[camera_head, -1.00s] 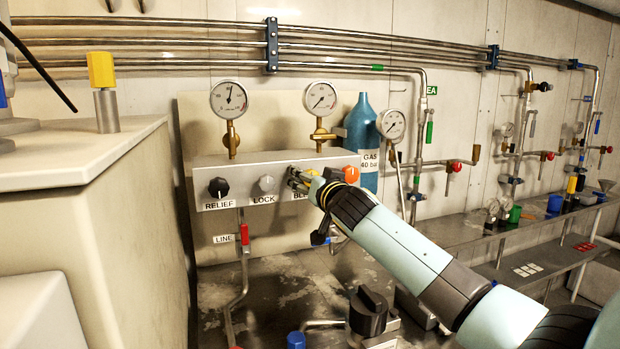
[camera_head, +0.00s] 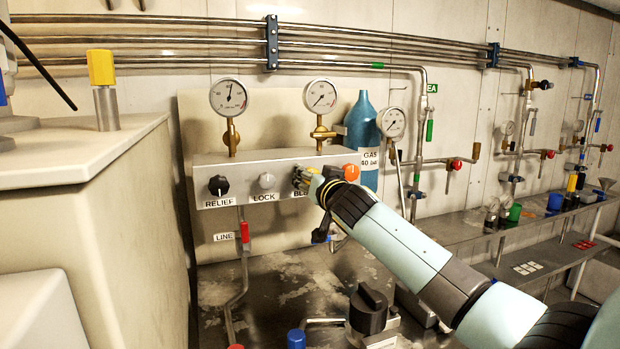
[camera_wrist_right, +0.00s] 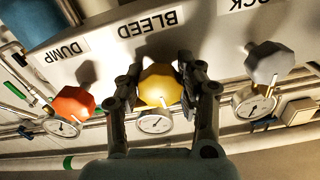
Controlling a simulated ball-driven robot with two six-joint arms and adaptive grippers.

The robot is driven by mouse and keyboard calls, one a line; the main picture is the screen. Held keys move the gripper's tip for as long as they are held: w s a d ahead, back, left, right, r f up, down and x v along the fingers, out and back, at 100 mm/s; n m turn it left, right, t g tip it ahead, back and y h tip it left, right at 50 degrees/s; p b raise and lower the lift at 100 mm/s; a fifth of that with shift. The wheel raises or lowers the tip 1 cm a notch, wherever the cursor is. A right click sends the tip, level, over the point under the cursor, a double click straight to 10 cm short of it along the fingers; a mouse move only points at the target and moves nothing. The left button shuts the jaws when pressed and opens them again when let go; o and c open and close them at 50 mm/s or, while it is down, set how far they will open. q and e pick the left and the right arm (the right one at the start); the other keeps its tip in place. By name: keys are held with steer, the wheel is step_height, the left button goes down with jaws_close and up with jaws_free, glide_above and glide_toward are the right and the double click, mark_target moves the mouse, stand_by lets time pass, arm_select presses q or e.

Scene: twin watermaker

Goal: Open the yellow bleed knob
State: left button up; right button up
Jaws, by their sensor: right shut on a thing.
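The yellow bleed knob (camera_wrist_right: 160,84) sits in the middle of the right wrist view, beside the BLEED label (camera_wrist_right: 147,23). My right gripper (camera_wrist_right: 161,92) has one finger on each side of it and is shut on it. In the head view my right gripper (camera_head: 305,181) is at the panel (camera_head: 222,168) and covers most of the yellow knob. The turn angle of the knob cannot be read. My left gripper is not in view.
The grey LOCK knob (camera_wrist_right: 269,61) and the orange DUMP knob (camera_wrist_right: 73,104) flank the yellow one. The black RELIEF knob (camera_head: 218,186) is at the panel's left. Gauges (camera_head: 320,96) stand above. A red-handled line valve (camera_head: 245,234) is below.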

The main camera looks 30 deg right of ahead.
steer(key=n, duration=0.4)
steer(key=shift+p, duration=0.3)
steer(key=n+p, duration=0.1)
steer(key=n, duration=0.3)
steer(key=shift+n, duration=0.4)
steer(key=n+p, duration=0.1)
steer(key=n, duration=0.3)
steer(key=shift+r+n, duration=0.1)
steer(key=shift+n, duration=0.2)
steer(key=shift+n+p, duration=0.6)
steer(key=shift+n, duration=1.3)
steer(key=o, duration=1.2)
